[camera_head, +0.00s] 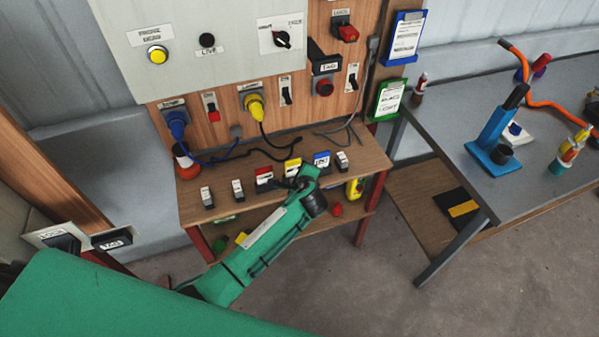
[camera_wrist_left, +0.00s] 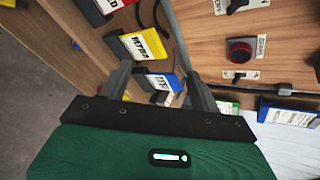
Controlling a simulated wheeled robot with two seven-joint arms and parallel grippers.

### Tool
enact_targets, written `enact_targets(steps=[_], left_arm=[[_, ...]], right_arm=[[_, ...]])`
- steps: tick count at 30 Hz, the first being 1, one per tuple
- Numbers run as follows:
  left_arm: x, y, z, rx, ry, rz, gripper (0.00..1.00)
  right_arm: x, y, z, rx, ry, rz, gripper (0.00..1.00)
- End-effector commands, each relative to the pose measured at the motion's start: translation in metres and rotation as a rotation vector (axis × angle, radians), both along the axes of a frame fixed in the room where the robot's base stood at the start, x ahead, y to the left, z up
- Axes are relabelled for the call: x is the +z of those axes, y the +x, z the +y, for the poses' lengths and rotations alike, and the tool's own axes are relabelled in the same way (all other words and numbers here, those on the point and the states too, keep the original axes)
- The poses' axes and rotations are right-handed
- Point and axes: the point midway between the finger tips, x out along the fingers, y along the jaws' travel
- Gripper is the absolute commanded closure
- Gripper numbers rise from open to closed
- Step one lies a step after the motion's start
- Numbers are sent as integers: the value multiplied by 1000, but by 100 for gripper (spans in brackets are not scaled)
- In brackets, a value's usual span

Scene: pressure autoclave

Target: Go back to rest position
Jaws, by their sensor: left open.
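My left arm reaches in green from the lower left of the head view. Its gripper (camera_head: 296,183) is at the front edge of the wooden bench shelf (camera_head: 222,207), close to the yellow-labelled block (camera_head: 292,167) and the blue-labelled block (camera_head: 322,159). In the wrist view the two dark fingers of the left gripper (camera_wrist_left: 158,72) stand apart with nothing held between them. Beyond them are the yellow-labelled block (camera_wrist_left: 140,45) and the blue-labelled block (camera_wrist_left: 160,82). The fingertips are mostly hidden by the arm in the head view. My right gripper does not show.
A wooden panel with switches and a red button (camera_head: 324,87) rises behind the shelf. A blue plug (camera_head: 177,120) and yellow plug (camera_head: 254,105) hang cables near it. A grey table (camera_head: 540,135) with tools stands at right. Floor (camera_head: 400,305) in front is clear.

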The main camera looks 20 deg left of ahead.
Motion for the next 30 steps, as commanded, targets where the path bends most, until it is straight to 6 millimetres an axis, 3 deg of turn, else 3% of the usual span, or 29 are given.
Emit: enact_targets(steps=[14, 17, 20, 23, 30], left_arm=[[0, 0, 0, 0, 0, 1, 36], [-15, -5, 2, 5, -20, 16, 36], [-57, -20, 6, 22, -83, 61, 36], [-119, -49, 13, 61, -189, 127, 36], [-270, -156, 33, 249, -490, 288, 36]], right_arm=[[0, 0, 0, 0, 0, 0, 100], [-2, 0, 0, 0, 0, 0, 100], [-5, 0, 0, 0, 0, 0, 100], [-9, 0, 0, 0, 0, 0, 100], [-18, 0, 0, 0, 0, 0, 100]])
